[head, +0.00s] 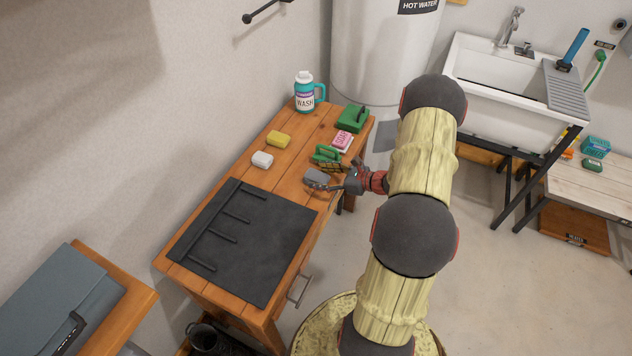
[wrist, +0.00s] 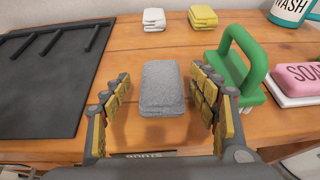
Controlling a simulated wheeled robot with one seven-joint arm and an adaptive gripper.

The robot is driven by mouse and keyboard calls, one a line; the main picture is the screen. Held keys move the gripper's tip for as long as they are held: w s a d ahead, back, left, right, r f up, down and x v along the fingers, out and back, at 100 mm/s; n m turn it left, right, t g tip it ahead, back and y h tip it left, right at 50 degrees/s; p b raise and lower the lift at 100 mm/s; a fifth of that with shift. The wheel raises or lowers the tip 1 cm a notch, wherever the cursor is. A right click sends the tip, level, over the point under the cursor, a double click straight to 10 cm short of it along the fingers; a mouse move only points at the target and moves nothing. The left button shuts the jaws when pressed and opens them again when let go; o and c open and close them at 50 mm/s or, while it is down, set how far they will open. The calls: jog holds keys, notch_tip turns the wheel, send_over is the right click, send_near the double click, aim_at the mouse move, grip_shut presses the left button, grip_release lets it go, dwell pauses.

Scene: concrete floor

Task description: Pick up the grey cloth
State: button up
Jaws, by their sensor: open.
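The grey cloth (wrist: 161,88) is a folded, speckled pad lying flat on the wooden table. It also shows in the head view (head: 317,176), partly covered by my gripper. In the head view my gripper (head: 335,180) reaches in from the right at the table's edge.
A green-handled brush (wrist: 240,70) stands close to my right finger, with pink soap (wrist: 300,77) beyond it. White (wrist: 154,19) and yellow (wrist: 203,17) folded cloths lie behind. A black mat (wrist: 50,75) is at left. A wash jug (head: 305,92) stands at the back.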

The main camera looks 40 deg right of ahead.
aim_at(312, 175)
jog(key=shift+x, duration=1.25)
jog(key=c, duration=0.3)
jog(key=c, duration=0.8)
jog(key=shift+c, duration=0.4)
